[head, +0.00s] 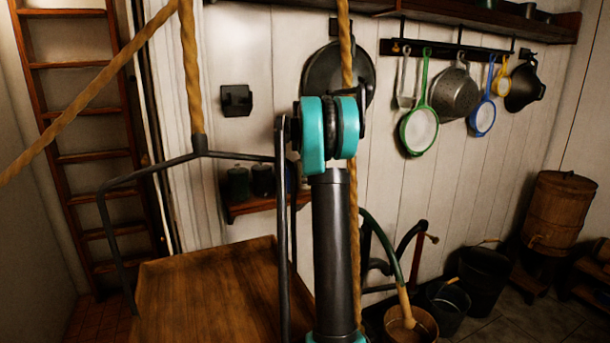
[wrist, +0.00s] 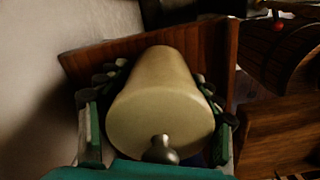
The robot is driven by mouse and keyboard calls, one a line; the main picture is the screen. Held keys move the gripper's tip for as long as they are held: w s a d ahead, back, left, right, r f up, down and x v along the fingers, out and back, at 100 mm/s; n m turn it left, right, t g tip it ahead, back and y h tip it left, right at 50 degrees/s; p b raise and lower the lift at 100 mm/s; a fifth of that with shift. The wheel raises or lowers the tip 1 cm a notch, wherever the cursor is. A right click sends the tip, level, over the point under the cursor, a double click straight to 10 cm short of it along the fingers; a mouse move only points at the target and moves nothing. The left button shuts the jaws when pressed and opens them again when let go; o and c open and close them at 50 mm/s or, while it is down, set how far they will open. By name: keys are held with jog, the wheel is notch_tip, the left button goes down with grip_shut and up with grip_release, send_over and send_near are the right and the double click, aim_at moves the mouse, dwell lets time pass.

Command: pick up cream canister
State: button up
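The cream canister (wrist: 162,85) fills the middle of the wrist view, its rounded end with a small metal knob (wrist: 160,150) towards the camera. My gripper (wrist: 161,75) has its fingers spread wide, one on each side of the canister. Narrow gaps seem to show beside it, and I see no clear grip. The canister's far end and base are hidden. In the head view I cannot make out the cream canister or my gripper; my arm blocks part of the wall there.
A small wooden wall shelf (head: 250,208) holds dark canisters (head: 238,185). Pans and strainers (head: 419,130) hang on the wall at right. Ropes (head: 100,85) cross the left, near a ladder (head: 80,110).

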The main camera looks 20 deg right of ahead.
jog(key=c, duration=1.1)
jog(key=shift+o, duration=0.2)
jog(key=shift+r, duration=0.1)
